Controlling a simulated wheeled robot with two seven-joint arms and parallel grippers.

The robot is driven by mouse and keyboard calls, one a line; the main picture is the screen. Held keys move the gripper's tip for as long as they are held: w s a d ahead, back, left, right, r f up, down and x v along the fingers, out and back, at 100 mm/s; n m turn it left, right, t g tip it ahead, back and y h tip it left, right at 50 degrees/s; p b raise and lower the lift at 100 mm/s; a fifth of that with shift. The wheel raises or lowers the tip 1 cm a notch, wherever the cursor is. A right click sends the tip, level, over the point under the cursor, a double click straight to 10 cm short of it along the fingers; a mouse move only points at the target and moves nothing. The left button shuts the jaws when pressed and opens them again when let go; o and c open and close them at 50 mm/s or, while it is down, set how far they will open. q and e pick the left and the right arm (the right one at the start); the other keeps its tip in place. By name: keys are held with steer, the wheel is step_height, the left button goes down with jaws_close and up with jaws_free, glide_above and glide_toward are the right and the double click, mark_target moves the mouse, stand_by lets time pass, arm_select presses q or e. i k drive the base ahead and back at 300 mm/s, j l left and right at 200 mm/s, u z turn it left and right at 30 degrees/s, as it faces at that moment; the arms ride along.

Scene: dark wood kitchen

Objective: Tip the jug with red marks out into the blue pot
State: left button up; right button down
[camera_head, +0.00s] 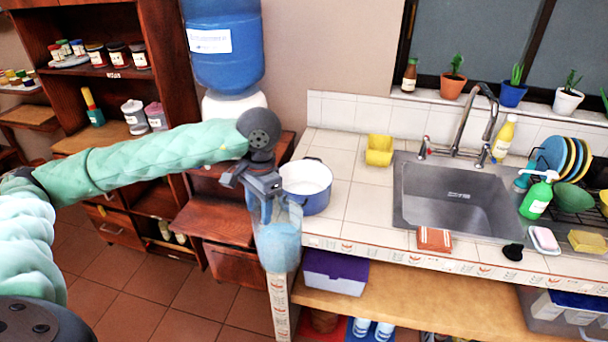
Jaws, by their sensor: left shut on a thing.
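The blue pot (314,203), white inside and blue outside, stands upright on the left end of the tiled counter. My left gripper (268,192) is shut on a clear, bluish jug (278,245). The jug hangs roughly upright in front of the counter's left corner, to the left of and nearer than the pot. Its top lies close to the pot's rim in the picture, and the gripper partly hides it. I cannot make out its red marks or how full it is. My right gripper is out of view.
A yellow container (379,150) stands right of the pot, before the sink (455,195). An orange-brown sponge (434,240) lies near the counter's front edge. A blue water bottle (223,45) stands behind my left arm. Counter tiles right of the pot are free.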

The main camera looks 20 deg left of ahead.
mark_target(309, 181)
steer(key=i, duration=1.5)
